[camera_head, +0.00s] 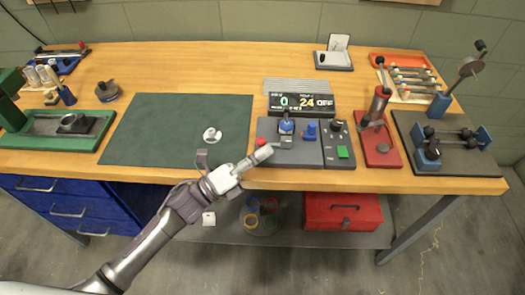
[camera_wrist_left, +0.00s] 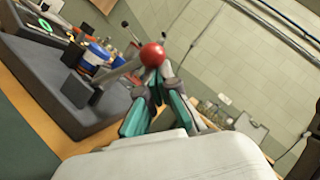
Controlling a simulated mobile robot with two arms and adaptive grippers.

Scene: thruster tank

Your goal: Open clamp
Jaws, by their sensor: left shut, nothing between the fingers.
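The clamp (camera_head: 286,128) stands on a dark grey test station at the front middle of the bench. Its lever ends in a red ball knob (camera_head: 260,141), which points left toward the green mat. In the left wrist view the red knob (camera_wrist_left: 152,54) is just at or beyond the fingertips, with the silver lever (camera_wrist_left: 118,71) running left from it to the clamp. My left gripper (camera_head: 266,153) is shut and empty, close beside the knob on its front side. I cannot tell whether the fingers touch the knob. My right gripper is not in view.
The station (camera_head: 266,129) carries a blue part (camera_head: 311,131) and a panel with a green button (camera_head: 342,152). A display (camera_head: 301,103) stands behind it. A red press (camera_head: 377,135) is to the right. The green mat (camera_head: 165,135) is mostly clear, with a small white piece (camera_head: 212,135).

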